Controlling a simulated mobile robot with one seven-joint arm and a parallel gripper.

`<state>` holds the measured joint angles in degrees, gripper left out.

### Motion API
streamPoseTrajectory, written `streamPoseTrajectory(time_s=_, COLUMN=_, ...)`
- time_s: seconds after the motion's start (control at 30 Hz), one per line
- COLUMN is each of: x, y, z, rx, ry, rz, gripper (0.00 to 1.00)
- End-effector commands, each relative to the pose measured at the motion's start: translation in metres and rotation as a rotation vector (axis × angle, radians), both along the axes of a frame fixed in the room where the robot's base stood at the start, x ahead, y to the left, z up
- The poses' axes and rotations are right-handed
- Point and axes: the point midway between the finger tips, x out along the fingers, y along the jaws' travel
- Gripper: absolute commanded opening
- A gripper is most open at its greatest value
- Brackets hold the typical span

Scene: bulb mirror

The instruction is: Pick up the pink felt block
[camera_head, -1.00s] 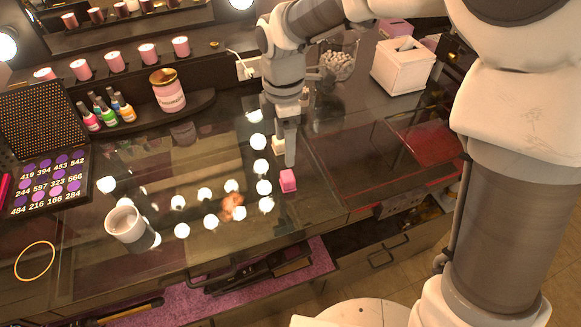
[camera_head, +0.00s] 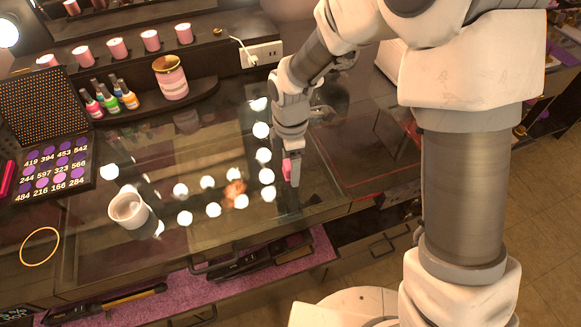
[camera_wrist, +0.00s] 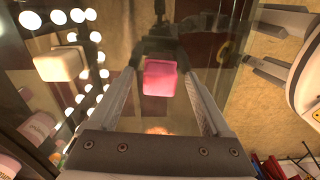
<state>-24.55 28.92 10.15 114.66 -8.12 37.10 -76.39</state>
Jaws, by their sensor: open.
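The pink felt block (camera_head: 287,168) is on the glass-topped vanity counter, mostly hidden by my gripper in the head view. In the wrist view the pink block (camera_wrist: 160,78) shows between the two fingers, toward the fingertip end. My gripper (camera_head: 293,182) points down at the block. In the wrist view my gripper (camera_wrist: 165,85) is open, with a finger on each side of the block and gaps visible beside it. I cannot tell whether the fingertips touch the counter.
A white cup (camera_head: 128,210), a bracelet (camera_head: 40,247), nail polish bottles (camera_head: 112,98) and a pink jar (camera_head: 171,80) stand to the left. The glass (camera_head: 150,265) near the front edge is clear.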

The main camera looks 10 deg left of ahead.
Motion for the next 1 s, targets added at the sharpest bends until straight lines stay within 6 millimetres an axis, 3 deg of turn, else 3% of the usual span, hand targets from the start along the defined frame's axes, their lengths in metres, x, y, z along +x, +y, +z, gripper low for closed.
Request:
streamPoseTrajectory(time_s=0.1, x=0.000, y=0.000, z=0.000, rx=0.000, ry=0.000, rz=0.000, gripper=0.81)
streamPoseTrajectory(time_s=0.57, x=0.000, y=0.000, z=0.001, rx=0.000, ry=0.000, rz=0.000, gripper=0.00)
streamPoseTrajectory(time_s=1.0, x=0.001, y=0.000, z=0.011, rx=0.001, ry=-0.003, rz=0.000, gripper=0.00)
